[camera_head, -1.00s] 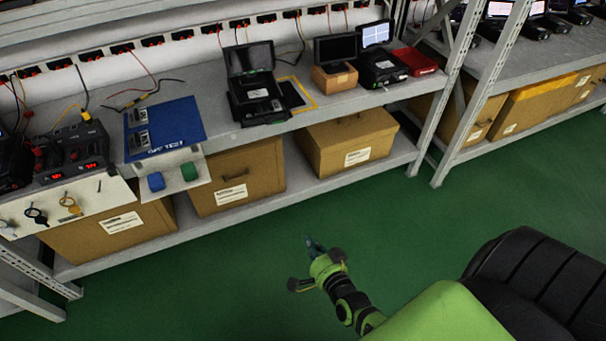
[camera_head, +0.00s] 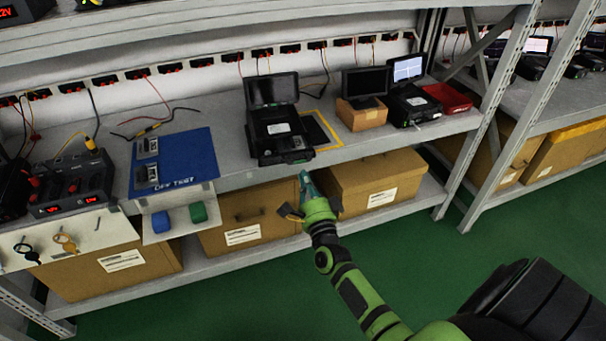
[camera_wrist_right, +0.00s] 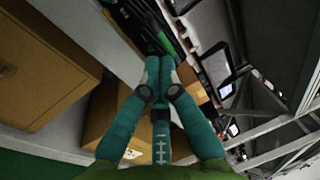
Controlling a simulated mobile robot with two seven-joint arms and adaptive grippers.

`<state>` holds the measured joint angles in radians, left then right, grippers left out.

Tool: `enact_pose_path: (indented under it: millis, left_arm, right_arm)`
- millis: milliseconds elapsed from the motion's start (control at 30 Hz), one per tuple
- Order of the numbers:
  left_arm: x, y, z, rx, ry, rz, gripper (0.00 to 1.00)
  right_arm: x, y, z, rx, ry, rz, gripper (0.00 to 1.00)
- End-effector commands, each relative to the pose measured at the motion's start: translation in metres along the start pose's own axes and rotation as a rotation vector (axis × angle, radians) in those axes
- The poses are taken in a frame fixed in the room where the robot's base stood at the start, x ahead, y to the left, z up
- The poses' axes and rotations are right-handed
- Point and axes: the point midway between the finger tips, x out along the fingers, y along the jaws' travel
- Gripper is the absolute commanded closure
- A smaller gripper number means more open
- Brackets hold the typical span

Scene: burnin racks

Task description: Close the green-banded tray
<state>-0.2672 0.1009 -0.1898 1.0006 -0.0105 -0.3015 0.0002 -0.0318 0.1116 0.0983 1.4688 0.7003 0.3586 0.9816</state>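I cannot pick out a green band on a tray with certainty. An open black case (camera_head: 278,137) with its lid raised stands on the upper shelf. In the right wrist view a thin green strip (camera_wrist_right: 166,33) shows on a dark case edge ahead of the fingers. My right gripper (camera_head: 305,177) is in front of the shelf, below and right of the black case, apart from it in the head view. In the right wrist view its teal fingers (camera_wrist_right: 159,68) meet at the tips with nothing seen between them. My left gripper is not in view.
A blue mat (camera_head: 172,163) lies left of the case, with a blue block (camera_head: 179,216) and a green block (camera_head: 198,212) below it. A brown box (camera_head: 361,114) with a screen and another black case (camera_head: 411,104) stand right. Cardboard boxes (camera_head: 375,180) fill the lower shelf. Green floor is clear.

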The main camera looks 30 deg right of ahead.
Motion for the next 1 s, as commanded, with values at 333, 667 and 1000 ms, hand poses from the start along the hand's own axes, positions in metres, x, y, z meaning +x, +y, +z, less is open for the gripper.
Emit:
enact_pose_path:
  millis: [333,667,1000]
  left_arm:
    - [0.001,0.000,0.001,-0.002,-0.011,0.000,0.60]
    - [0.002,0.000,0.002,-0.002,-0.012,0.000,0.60]
    - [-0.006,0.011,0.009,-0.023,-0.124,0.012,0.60]
  right_arm:
    - [0.023,0.000,0.000,-0.002,-0.001,0.001,1.00]
    - [0.025,0.002,0.000,-0.002,0.000,0.000,1.00]
    - [0.072,0.013,-0.001,-0.002,0.000,-0.002,1.00]
